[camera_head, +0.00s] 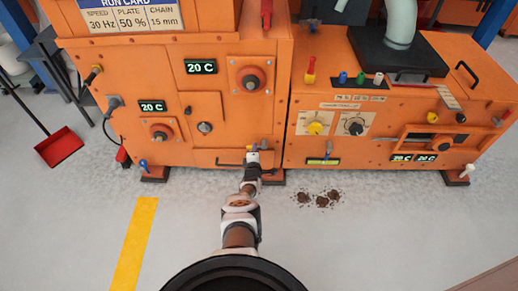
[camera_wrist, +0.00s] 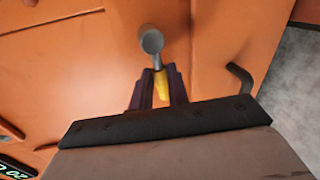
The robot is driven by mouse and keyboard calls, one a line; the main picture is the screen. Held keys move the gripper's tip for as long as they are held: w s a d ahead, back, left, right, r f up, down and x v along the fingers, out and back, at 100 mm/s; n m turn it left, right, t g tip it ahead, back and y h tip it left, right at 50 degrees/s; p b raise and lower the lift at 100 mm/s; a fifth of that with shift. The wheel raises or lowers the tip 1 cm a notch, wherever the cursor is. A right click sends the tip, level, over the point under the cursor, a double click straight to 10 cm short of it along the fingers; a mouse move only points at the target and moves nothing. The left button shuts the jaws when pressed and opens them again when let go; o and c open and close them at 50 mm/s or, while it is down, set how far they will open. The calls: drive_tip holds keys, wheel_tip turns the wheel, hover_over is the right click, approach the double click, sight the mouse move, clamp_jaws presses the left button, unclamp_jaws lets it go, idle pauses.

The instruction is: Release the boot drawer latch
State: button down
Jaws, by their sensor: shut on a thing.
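The boot drawer (camera_head: 218,158) is a low orange panel at the bottom of the left cabinet, with a dark bar handle (camera_head: 229,164). The handle's bent end also shows in the wrist view (camera_wrist: 240,78). The latch has a grey round pivot (camera_wrist: 151,41) and a yellow lever (camera_wrist: 161,84). In the head view the latch (camera_head: 252,148) is small, at the right of the drawer. My gripper (camera_wrist: 160,88) is shut on the yellow lever, with a dark finger on each side of it.
A second orange cabinet (camera_head: 365,110) with knobs and displays stands on the right. Dark debris (camera_head: 318,199) lies on the floor in front of it. A red dustpan (camera_head: 60,146) is at the left. The floor near the yellow stripe (camera_head: 136,240) is clear.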

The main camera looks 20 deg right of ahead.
drive_tip(key=shift+a+r+m, duration=0.1)
drive_tip(key=shift+r+m, duration=0.05)
drive_tip(key=shift+m, duration=0.35)
idle(0.4)
drive_tip(key=c, duration=1.3)
unclamp_jaws()
drive_tip(key=shift+c, duration=0.2)
drive_tip(key=shift+r+p, duration=0.1)
drive_tip(key=shift+p, duration=0.2)
drive_tip(key=p+v, duration=1.2)
drive_tip(key=v, duration=0.1)
drive_tip(key=shift+s+p, duration=0.3)
drive_tip(key=shift+s, duration=0.15)
drive_tip(key=shift+r, duration=0.1)
